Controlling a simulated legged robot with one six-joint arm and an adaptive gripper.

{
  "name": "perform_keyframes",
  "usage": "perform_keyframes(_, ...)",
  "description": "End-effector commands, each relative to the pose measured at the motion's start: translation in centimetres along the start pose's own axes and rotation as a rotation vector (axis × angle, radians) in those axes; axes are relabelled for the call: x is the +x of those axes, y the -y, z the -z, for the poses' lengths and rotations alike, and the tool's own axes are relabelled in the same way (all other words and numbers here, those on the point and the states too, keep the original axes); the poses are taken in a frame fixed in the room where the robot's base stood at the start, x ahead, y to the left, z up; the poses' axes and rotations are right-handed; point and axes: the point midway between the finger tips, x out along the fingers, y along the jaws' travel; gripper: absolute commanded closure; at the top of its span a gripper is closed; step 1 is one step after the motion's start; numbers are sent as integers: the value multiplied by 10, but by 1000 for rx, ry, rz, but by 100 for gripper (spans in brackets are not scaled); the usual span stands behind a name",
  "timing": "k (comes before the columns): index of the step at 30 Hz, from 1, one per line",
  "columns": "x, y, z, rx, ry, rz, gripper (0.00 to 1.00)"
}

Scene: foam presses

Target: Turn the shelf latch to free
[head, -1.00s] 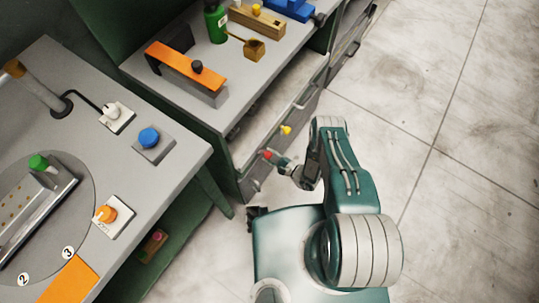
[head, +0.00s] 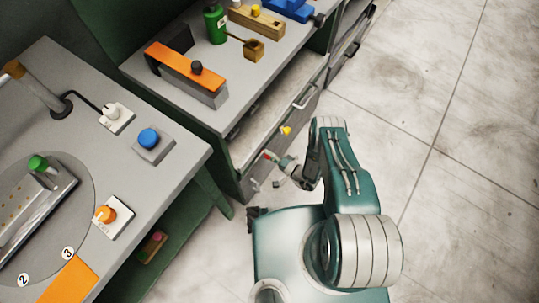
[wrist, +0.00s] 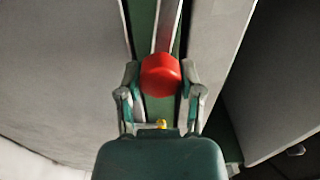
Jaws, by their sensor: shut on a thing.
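The red latch knob (wrist: 160,75) sits on a narrow green and grey strip in the wrist view. My gripper (wrist: 160,90) has one finger on each side of it and is shut on it. In the head view my gripper (head: 273,161) is at the front of the cabinet below the grey counter, near its left end. Only a small bit of the red knob (head: 267,155) shows there, partly hidden by the fingers. Which way the latch points cannot be made out.
A yellow knob (head: 285,131) is on the cabinet front, just beyond my gripper. A bar handle (head: 304,94) is farther along. The left workbench (head: 180,170) stands close by, with a blue button (head: 149,138). The floor (head: 450,190) on the right is clear.

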Motion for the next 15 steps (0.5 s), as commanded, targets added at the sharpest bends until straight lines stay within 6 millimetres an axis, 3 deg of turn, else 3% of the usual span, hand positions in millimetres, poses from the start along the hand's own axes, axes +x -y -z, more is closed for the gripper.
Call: perform_keyframes(15, -1, -4, -4, -181, 6, -11, 99)
